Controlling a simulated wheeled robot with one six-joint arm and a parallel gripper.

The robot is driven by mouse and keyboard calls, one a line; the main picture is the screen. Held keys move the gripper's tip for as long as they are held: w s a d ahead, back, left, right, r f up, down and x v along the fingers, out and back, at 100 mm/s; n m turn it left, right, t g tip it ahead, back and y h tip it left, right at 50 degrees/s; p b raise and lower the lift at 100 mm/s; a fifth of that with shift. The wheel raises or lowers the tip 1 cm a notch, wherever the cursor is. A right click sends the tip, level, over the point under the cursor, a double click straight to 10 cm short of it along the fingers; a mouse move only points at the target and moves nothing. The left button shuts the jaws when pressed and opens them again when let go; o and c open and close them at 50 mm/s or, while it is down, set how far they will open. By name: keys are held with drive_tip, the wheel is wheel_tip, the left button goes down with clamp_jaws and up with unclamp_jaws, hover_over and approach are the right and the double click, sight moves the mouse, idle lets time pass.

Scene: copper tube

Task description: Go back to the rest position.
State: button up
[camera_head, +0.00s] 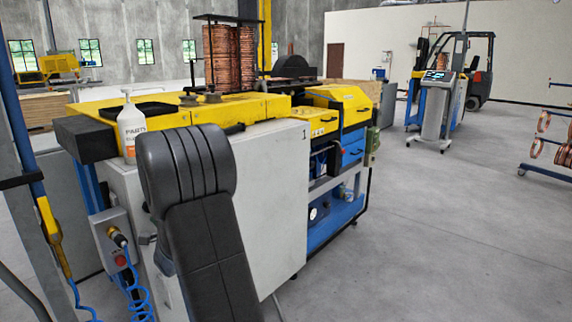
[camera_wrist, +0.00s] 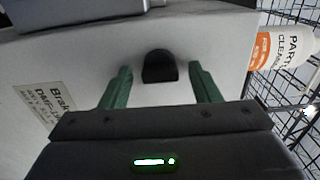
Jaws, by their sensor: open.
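My gripper (camera_wrist: 161,74) shows in the wrist view with its two green fingers spread apart. Nothing is held between them. A black rounded knob (camera_wrist: 160,66) on a pale panel (camera_wrist: 90,55) shows in the gap between the fingers; I cannot tell how far it is from the fingertips. A white bottle with an orange label (camera_wrist: 264,48) lies to the right of the fingers in the wrist view. The bottle also stands on the machine's left end in the head view (camera_head: 131,130). My gripper cannot be made out in the head view.
The yellow and white machine (camera_head: 275,175) fills the left and middle of the head view, with a copper coil (camera_head: 229,55) above it. A grey control box (camera_head: 116,240) with blue hoses sits at lower left. Grey floor (camera_head: 440,230) is clear on the right, before a copper rack (camera_head: 545,150).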

drive_tip(key=shift+s+d, duration=0.1)
drive_tip(key=v, duration=1.4)
drive_tip(key=w+a+n+b, duration=0.6)
drive_tip(key=w+a+n, duration=0.3)
drive_tip(key=n, duration=0.9)
drive_tip(key=shift+a+b, duration=0.4)
drive_tip(key=shift+a, duration=0.5)
drive_tip(key=shift+w+r, duration=0.1)
